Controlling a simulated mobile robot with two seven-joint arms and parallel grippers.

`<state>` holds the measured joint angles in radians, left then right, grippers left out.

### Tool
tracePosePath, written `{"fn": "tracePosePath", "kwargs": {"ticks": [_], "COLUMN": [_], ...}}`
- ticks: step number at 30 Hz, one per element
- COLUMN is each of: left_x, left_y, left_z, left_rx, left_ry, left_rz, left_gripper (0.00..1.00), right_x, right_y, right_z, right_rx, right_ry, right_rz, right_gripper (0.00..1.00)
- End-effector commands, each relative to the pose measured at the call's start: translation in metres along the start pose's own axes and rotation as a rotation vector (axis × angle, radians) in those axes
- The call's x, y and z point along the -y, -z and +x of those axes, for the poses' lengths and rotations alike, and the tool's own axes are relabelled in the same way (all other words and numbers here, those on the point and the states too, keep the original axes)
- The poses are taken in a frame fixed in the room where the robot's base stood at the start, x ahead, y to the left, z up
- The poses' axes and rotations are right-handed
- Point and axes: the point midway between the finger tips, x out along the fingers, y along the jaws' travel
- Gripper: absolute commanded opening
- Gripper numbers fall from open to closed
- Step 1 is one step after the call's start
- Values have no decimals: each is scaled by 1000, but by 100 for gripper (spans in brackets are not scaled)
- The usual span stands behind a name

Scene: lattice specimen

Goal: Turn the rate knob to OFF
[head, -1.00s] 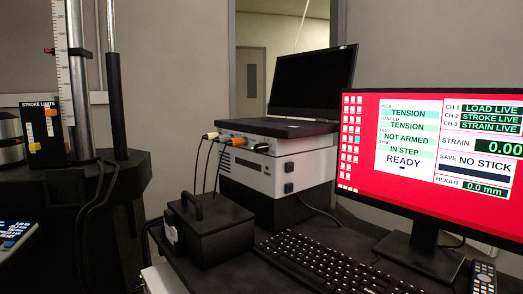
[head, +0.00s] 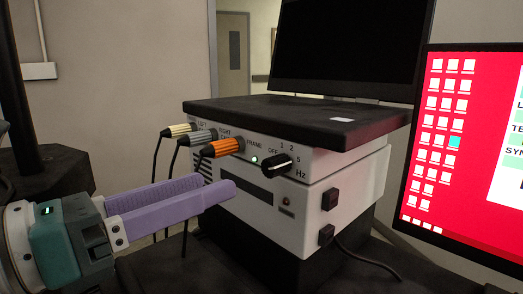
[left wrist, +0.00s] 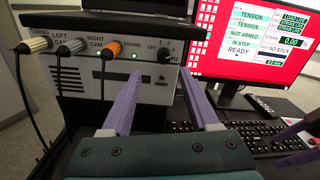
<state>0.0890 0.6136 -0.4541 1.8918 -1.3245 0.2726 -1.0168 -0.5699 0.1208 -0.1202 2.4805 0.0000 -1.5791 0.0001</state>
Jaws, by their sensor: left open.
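The rate knob (head: 275,165) is a black knob on the white front of the box, by the marks OFF, 1, 2, 5 and Hz. Its white pointer mark looks turned to the right, towards the 5, away from OFF. The knob also shows in the left wrist view (left wrist: 165,56), beyond the fingers. My left gripper (head: 216,184), with purple fingers, is open and empty, left of the knob and slightly lower, apart from it. It also shows in the left wrist view (left wrist: 158,75). Purple fingers, likely my right gripper (left wrist: 297,144), show at that view's right edge.
White, grey and orange cable plugs (head: 222,148) stick out left of the knob, close above the left fingers. A green light (head: 254,160) sits beside the knob.

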Motion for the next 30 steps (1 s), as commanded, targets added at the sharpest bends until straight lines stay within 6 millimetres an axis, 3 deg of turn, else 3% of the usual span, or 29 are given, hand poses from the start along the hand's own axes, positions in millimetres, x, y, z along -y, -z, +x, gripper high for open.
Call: {"fn": "tracePosePath", "kwargs": {"ticks": [15,21,28,30], "left_x": [1,1,1,1], "left_y": [0,0,0,0], "left_z": [84,97,97,97], "left_rx": [0,-1,-1,-1], "left_ry": [4,3,4,4], "left_rz": [2,2,1,1], "left_gripper": [61,61,61,54], "right_x": [1,1,1,1], "right_y": [-4,-3,-2,-2], "right_z": [-7,-6,-7,-7], "right_rx": [17,14,12,12], "right_ry": [3,2,2,2], "right_rz": [1,1,1,1], "right_gripper": [93,93,93,93]}}
